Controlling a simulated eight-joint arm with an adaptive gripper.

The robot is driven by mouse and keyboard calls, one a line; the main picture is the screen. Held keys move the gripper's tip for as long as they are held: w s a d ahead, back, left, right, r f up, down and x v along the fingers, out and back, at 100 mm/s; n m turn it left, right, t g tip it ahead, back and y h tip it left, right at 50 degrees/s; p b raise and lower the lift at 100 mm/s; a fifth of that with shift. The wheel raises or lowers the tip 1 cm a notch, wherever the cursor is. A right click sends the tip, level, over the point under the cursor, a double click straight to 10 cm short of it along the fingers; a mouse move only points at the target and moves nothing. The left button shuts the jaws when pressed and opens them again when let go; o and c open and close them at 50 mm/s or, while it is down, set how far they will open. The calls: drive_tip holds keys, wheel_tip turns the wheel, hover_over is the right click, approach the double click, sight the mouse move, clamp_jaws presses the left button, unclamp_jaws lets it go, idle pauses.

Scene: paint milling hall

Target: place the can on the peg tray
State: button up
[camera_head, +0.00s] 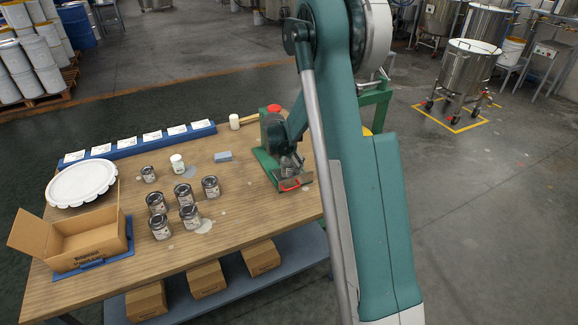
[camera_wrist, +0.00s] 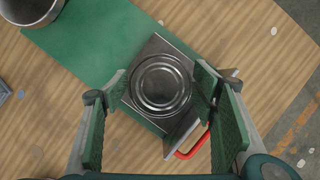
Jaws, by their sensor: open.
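A metal can (camera_wrist: 160,85) stands upright on a square metal plate on the green base (camera_wrist: 85,45) of a bench device, seen from above in the wrist view. My gripper (camera_wrist: 161,92) is open, with one green-padded finger on each side of the can; I cannot tell whether they touch it. In the head view my gripper is low over the device and largely hides that can. Several other labelled cans (camera_head: 157,202) stand on the table. I cannot tell for certain which thing is the peg tray; a long blue rack (camera_head: 140,148) with white cards lies along the back edge.
The device has a red top (camera_head: 273,108) and a red handle (camera_head: 291,184). The table's right front is clear.

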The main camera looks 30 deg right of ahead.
drive_tip(key=p+v, duration=0.1)
drive_tip(key=v, duration=1)
drive_tip(key=shift+r, duration=0.4)
drive_tip(key=shift+a, duration=0.1)
drive_tip(key=s+a+r+m+t+y, duration=0.1)
drive_tip(key=s+a+r+m, duration=0.45)
drive_tip(key=s+r, duration=0.4)
drive_tip(key=s+a+r+m+t+y, duration=0.1)
drive_tip(key=s+a+r+m, duration=0.45)
drive_tip(key=s+r, duration=0.35)
drive_tip(key=s+a+m, duration=0.2)
drive_tip(key=s+m, duration=0.2)
drive_tip(key=s, duration=0.4)
drive_tip(key=s+a+m+t+y, duration=0.1)
drive_tip(key=s+a+m, duration=0.2)
drive_tip(key=s+m, duration=0.2)
drive_tip(key=s+a+m+t, duration=0.1)
drive_tip(key=s+a+m, duration=0.2)
drive_tip(key=s, duration=0.9)
drive_tip(key=shift+f+m+y, duration=0.4)
drive_tip(key=shift+m, duration=0.7)
